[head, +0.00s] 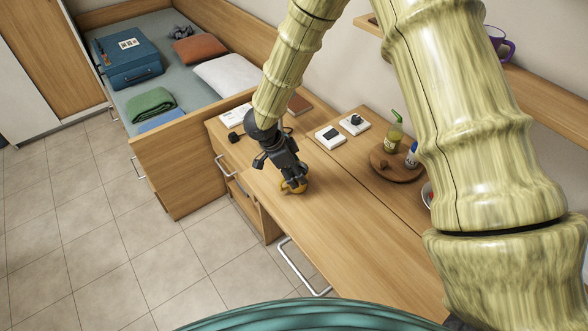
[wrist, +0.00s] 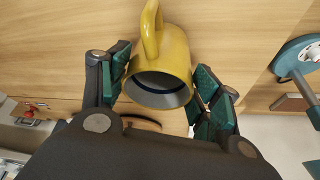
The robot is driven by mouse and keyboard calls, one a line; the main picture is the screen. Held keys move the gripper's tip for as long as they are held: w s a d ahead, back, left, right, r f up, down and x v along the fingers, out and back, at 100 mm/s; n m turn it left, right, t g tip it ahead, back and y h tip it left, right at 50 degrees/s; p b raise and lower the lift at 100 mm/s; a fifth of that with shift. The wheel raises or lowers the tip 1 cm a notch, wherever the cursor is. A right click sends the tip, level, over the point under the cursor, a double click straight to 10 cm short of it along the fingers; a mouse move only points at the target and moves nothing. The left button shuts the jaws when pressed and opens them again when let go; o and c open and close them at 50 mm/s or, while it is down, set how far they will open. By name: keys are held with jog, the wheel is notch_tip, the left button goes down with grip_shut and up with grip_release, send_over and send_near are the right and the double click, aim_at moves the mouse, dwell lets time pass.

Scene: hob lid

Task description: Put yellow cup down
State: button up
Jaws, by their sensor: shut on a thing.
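The yellow cup (wrist: 162,62) is in my gripper (wrist: 167,88), with a finger on each side of its body. In the wrist view its open mouth faces the camera and its handle points to the top of the picture.
Behind the gripper are two white switch-like boxes (head: 329,137) (head: 355,123) and a white sheet (head: 233,114). A round board (head: 396,169) with a green-strawed bottle (head: 393,138) stands at the right. The desk's near part is bare. A bed (head: 176,77) lies beyond.

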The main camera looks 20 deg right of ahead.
jog(key=shift+f, duration=0.1)
jog(key=o, duration=1.1)
jog(key=shift+f, duration=0.1)
jog(key=shift+o, duration=0.2)
jog(key=b+v, duration=0.2)
jog(key=v, duration=1)
